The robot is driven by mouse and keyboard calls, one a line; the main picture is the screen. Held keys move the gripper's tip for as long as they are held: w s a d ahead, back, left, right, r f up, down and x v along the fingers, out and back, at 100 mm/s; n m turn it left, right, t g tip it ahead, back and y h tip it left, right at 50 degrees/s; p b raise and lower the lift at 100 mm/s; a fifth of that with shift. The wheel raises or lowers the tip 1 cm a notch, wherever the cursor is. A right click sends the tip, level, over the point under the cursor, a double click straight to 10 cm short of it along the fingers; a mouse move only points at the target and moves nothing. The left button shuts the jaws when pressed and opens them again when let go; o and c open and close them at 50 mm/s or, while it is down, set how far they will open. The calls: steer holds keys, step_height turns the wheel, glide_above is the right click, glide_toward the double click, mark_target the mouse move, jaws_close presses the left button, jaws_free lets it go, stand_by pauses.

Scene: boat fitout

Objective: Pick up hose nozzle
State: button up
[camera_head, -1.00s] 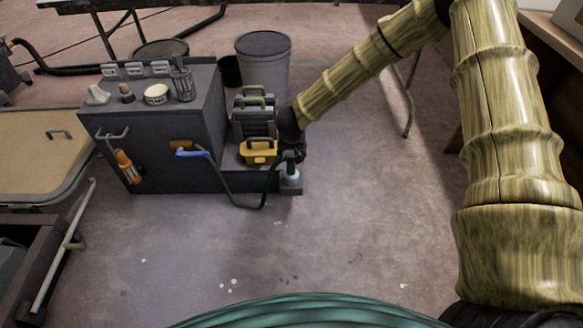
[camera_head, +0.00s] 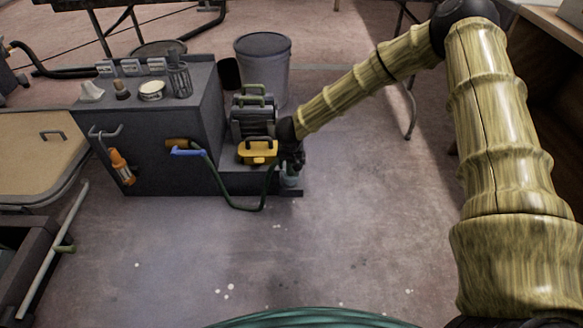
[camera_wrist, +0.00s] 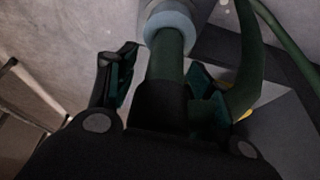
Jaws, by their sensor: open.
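The hose nozzle (camera_head: 291,180) stands upright at the right end of the dark cabinet's low step, a green body with a pale blue-grey collar. My gripper (camera_head: 292,158) is at its upper part and hides much of it. In the wrist view, the nozzle's green body (camera_wrist: 168,62) lies between the two fingers of my gripper (camera_wrist: 163,66), which are open, one on each side. A gap shows on the left; contact on the right cannot be told. A green hose (camera_head: 240,207) loops from a blue-levered valve (camera_head: 187,152) toward the nozzle.
A yellow box (camera_head: 257,152) and a grey case with a green handle (camera_head: 252,118) sit close left of my gripper. The cabinet (camera_head: 150,150) carries cups and cans. A grey bin (camera_head: 264,70) stands behind. The floor in front is clear.

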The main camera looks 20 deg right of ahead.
steer(key=shift+r, duration=0.1)
steer(key=shift+c, duration=0.3)
jaws_close()
steer(key=shift+r, duration=0.1)
steer(key=shift+r+p, duration=0.5)
steer(key=shift+p, duration=0.05)
step_height(320, 180, up, 3)
steer(key=shift+p, duration=1.15)
steer(key=s+a+p, duration=0.5)
steer(key=s, duration=0.9)
steer(key=s+r+n+p, duration=0.2)
steer(key=s+r+p, duration=0.1)
steer(key=r+p, duration=1.4)
steer(key=s+r+n+y+p, duration=0.1)
steer(key=s+r+p, duration=0.2)
steer(key=r+p, duration=1.5)
step_height(320, 180, up, 8)
steer(key=shift+a+r+n, duration=0.15)
steer(key=shift+n, duration=0.25)
